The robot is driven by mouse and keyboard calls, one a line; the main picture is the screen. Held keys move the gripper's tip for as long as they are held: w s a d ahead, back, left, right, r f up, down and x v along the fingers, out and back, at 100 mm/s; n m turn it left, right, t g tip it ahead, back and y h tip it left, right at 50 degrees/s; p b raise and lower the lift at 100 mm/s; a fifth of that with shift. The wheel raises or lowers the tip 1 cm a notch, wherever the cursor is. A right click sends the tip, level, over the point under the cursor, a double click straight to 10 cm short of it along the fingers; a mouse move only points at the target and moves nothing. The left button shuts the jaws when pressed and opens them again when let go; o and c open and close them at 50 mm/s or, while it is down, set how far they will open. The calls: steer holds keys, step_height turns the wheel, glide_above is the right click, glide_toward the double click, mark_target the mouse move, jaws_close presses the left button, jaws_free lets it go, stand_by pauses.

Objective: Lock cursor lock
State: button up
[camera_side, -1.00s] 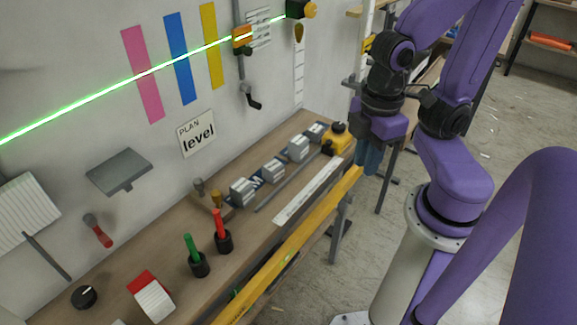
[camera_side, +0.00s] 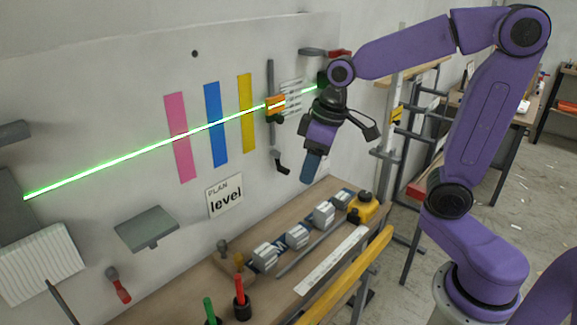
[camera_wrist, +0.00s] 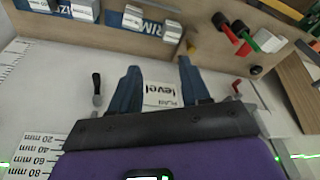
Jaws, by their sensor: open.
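An orange cursor (camera_side: 275,106) sits on a dark vertical rail (camera_side: 270,75) on the white wall panel, where a green laser line crosses it. A black bent lever (camera_side: 282,165) hangs at the rail's lower end; I cannot tell whether it is the cursor's lock. A black handle, likely this lever, shows in the wrist view (camera_wrist: 97,92), left of my fingers. My gripper (camera_side: 311,168) points down, right of the lever and apart from it. Its blue fingers are spread with nothing between them in the wrist view (camera_wrist: 159,66).
A "PLAN level" card (camera_side: 225,195) and pink, blue and yellow strips (camera_side: 215,125) are on the panel. Below, a wooden bench (camera_side: 265,290) carries grey-white blocks (camera_side: 297,236), a yellow-and-black device (camera_side: 363,208) and red and green pens. A grey shelf (camera_side: 146,228) juts out left.

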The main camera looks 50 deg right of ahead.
steer(key=w+d+r+m+t, duration=0.1)
steer(key=w+d+r+m, duration=0.2)
steer(key=w+d, duration=0.25)
steer(key=m+t+h, duration=0.1)
steer(key=m, duration=0.1)
glide_toward(287, 169)
steer(key=x, duration=0.8)
steer(key=shift+w+f, duration=0.15)
steer(key=shift+f, duration=0.1)
steer(key=shift+c, duration=0.3)
jaws_close()
